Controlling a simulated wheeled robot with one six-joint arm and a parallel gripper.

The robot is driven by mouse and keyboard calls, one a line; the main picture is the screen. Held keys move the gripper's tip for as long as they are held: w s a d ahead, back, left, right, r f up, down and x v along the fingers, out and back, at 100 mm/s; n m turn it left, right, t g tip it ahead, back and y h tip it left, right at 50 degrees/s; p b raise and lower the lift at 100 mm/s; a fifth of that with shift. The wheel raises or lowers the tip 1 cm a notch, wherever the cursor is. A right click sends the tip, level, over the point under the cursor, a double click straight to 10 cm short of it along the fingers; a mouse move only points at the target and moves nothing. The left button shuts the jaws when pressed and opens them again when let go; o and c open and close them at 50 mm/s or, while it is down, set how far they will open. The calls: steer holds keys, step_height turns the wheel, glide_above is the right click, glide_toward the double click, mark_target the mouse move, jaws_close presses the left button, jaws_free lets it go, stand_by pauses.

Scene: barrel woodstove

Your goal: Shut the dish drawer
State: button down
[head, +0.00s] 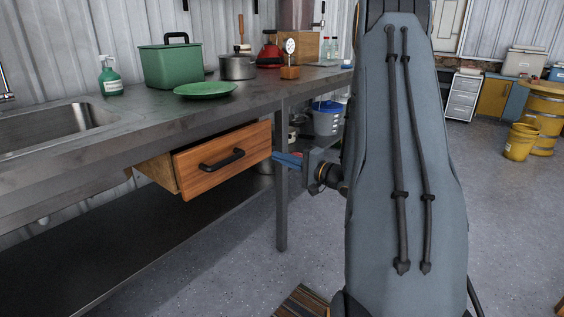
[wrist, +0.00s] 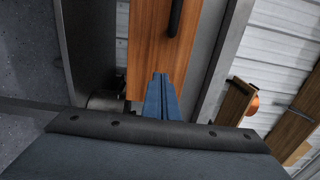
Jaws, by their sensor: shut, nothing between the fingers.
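The dish drawer (head: 222,160) has a wooden front with a black bar handle (head: 222,160). It sticks out from under the metal counter, and its wooden side shows at the left. My gripper (head: 276,158) is shut, with its blue fingers at the right end of the drawer front. In the wrist view the closed fingertips (wrist: 160,76) overlap the wooden drawer front (wrist: 150,45), and the black handle (wrist: 175,17) is beyond them. I cannot tell whether the fingertips touch the wood. The inside of the drawer is hidden.
The metal counter (head: 140,125) carries a green bin (head: 170,66), a green plate (head: 205,90), a pot (head: 238,67) and a soap bottle (head: 110,77). A counter leg (head: 281,215) stands close to my gripper. The floor at right is open before yellow buckets (head: 520,142).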

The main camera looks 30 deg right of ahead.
mark_target(250, 147)
steer(key=b+x, duration=0.2)
steer(key=x, duration=0.8)
steer(key=shift+f, duration=0.1)
steer(key=shift+w+a, duration=0.1)
steer(key=shift+w, duration=0.05)
